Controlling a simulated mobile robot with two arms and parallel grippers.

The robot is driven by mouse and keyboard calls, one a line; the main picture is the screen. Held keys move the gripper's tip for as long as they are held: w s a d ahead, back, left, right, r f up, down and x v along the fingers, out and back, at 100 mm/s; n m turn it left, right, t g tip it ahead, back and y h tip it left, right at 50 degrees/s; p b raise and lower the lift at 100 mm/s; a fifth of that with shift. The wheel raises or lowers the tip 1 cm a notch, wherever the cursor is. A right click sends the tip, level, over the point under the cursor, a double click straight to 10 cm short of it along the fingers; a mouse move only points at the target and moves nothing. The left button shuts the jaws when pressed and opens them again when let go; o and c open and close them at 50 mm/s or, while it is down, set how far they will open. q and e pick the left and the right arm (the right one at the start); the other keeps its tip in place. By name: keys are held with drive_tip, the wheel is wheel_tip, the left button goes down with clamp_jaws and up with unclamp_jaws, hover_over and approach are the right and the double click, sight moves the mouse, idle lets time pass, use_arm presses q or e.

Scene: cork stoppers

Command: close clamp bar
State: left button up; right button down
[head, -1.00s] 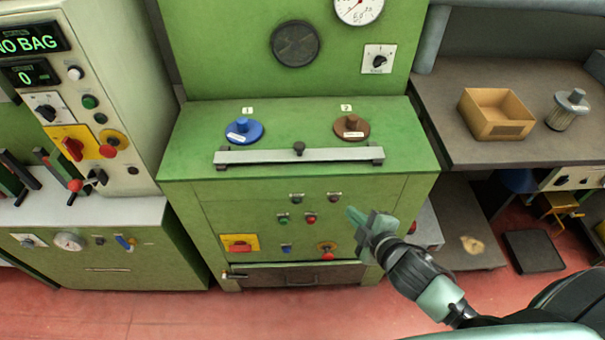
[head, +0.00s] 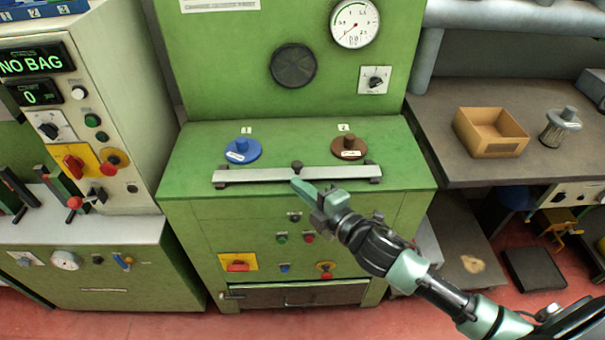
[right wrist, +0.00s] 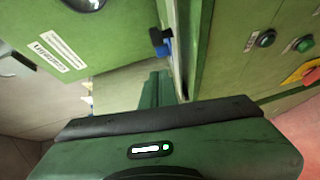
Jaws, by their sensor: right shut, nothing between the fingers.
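The clamp bar (head: 250,176) is a long silver bar with dark end brackets and a dark knob (head: 297,165) at its middle. It lies across the front of the green machine top (head: 200,150). Behind it are a blue lidded stopper (head: 243,152) marked 1 and a brown one (head: 349,150) marked 2. My right gripper (head: 297,184) is shut and empty, its tips at the front of the bar near the middle; I cannot tell whether they touch. Its fingers (right wrist: 156,90) also show in the right wrist view. My left gripper is out of view.
A gauge (head: 354,22) is on the upright back. A cardboard box (head: 490,132) stands on the bench at right. A control cabinet (head: 120,60) is at left.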

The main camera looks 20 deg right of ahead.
sight(302, 176)
drive_tip(key=shift+w+d+f, duration=0.1)
drive_tip(key=shift+w+d, duration=0.2)
drive_tip(key=shift+w, duration=0.3)
drive_tip(key=shift+w+d+f, duration=0.15)
drive_tip(key=shift+w+d, duration=0.1)
drive_tip(key=shift+w, duration=0.4)
drive_tip(key=shift+w+d+f, duration=0.1)
drive_tip(key=shift+w+d, duration=0.2)
drive_tip(key=shift+w, duration=0.3)
drive_tip(key=shift+w, duration=0.1)
